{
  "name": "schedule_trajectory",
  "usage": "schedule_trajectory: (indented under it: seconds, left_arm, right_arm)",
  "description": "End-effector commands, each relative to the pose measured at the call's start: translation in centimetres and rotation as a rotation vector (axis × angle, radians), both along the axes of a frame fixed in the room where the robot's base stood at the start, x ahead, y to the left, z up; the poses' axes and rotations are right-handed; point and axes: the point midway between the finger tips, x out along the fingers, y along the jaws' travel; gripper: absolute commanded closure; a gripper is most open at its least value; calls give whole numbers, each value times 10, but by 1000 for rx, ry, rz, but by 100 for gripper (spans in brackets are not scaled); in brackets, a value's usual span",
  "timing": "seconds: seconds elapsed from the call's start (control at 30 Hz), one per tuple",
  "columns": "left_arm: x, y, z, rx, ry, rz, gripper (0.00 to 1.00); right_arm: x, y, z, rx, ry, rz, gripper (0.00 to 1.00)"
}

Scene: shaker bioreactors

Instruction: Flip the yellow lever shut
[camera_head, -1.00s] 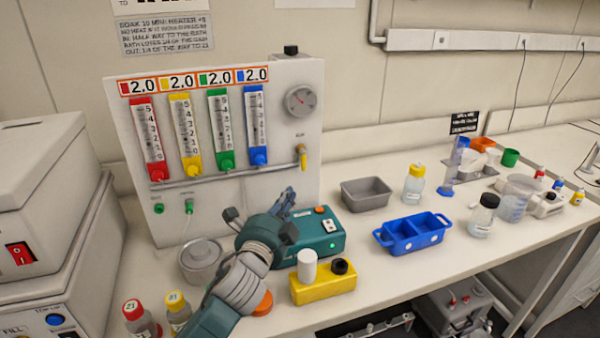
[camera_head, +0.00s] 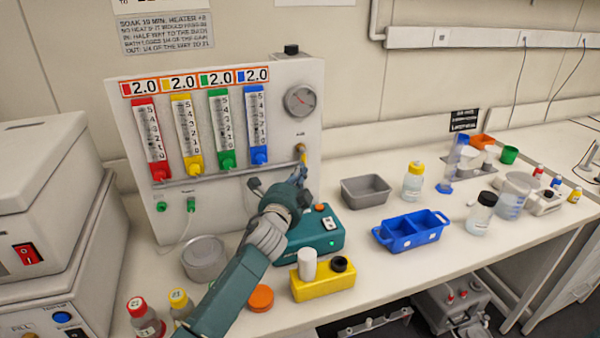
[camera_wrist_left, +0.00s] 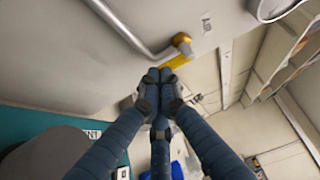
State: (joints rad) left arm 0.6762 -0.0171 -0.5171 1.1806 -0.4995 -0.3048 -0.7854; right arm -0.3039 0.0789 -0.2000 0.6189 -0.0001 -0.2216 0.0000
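The yellow lever (camera_head: 302,155) is on the right side of the white panel (camera_head: 262,205), below the round gauge. My left gripper (camera_head: 299,174) is at its lower end, and the fingers hide part of it. In the left wrist view the yellow lever (camera_wrist_left: 177,61) sticks out from a brass fitting on a grey pipe. The left gripper's fingertips (camera_wrist_left: 160,73) are together, right beside the lever. I cannot tell whether they touch it. My right gripper is not in view.
A teal device (camera_head: 318,238) stands under my left wrist. A yellow block (camera_head: 325,288), a grey tray (camera_head: 366,192) and a blue tray (camera_head: 412,230) stand to the right. A metal pot (camera_head: 204,260) and small bottles stand at the left. Four coloured flow tubes line the panel.

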Motion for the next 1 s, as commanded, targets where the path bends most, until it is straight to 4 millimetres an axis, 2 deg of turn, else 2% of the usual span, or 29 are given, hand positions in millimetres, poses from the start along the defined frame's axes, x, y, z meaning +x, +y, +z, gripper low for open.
schedule_trajectory:
  seconds: [0.17, 1.0]
  left_arm:
    - [0, 0, -1, -3, 0, 0, 100]
    - [2, -6, -5, -131, -42, 1, 100]
  right_arm:
    - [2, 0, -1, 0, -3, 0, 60]
    - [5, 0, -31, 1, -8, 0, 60]
